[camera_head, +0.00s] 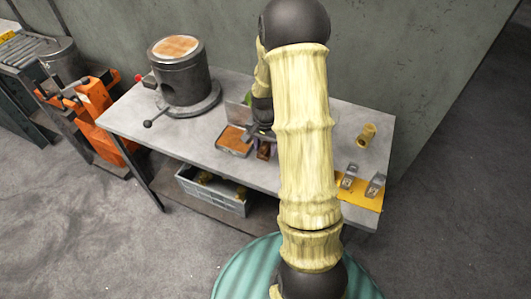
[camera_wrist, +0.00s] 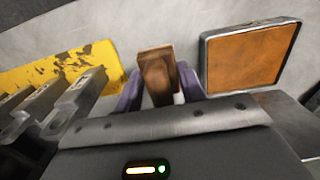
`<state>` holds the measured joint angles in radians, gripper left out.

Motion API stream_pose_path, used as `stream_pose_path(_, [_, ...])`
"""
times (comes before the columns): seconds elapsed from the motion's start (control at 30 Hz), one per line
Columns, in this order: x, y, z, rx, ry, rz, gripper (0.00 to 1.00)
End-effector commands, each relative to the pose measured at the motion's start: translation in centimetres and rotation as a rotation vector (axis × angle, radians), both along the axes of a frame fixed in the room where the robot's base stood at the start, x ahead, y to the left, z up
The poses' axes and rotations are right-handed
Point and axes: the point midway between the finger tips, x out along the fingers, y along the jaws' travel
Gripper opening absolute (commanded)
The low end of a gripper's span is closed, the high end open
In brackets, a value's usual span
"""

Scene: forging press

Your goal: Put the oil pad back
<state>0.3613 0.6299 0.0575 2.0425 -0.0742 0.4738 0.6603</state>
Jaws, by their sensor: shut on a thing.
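My gripper (camera_wrist: 160,88) is shut on a small brown block with a rounded, worn face, which I take to be the oil pad (camera_wrist: 157,77). One purple finger is on each side of it. In the head view the pad (camera_head: 263,151) shows below my gripper (camera_head: 262,140), close beside a shallow, dark-rimmed square tray (camera_head: 219,150) with an orange-brown surface. The tray (camera_wrist: 203,70) also shows in the wrist view, to the right of the pad and apart from it. I cannot tell whether the pad touches the table.
The grey table (camera_head: 140,127) carries a round metal pot (camera_head: 182,82) at left. A brass cylinder (camera_head: 366,135) and a yellow plate (camera_head: 361,197) with metal blocks are at right. A grey crate (camera_head: 211,193) sits below. My arm hides the table's middle.

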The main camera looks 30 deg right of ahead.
Motion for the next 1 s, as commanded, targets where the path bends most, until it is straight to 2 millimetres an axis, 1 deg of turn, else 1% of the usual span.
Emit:
stream_pose_path(0.27, [0.0, 0.0, -0.1, -0.001, -0.001, 0.0, 0.21])
stream_pose_path(0.37, [-0.1, 0.0, -1.0, 0.001, 0.002, 0.0, 0.21])
stream_pose_path(0.5, [-0.1, 0.0, -2.9, 0.0, 0.003, 0.002, 0.21])
stream_pose_path(0.6, [0.0, 0.0, -3.7, 0.0, 0.0, 0.001, 0.21])
stream_pose_path(0.83, [0.0, 0.0, -3.7, 0.0, -0.001, 0.0, 0.21])
stream_pose_path(0.97, [0.0, 0.0, -4.1, 0.0, -0.001, 0.001, 0.21])
stream_pose_path(1.0, [0.0, 0.0, -4.0, 0.0, -0.001, 0.001, 0.45])
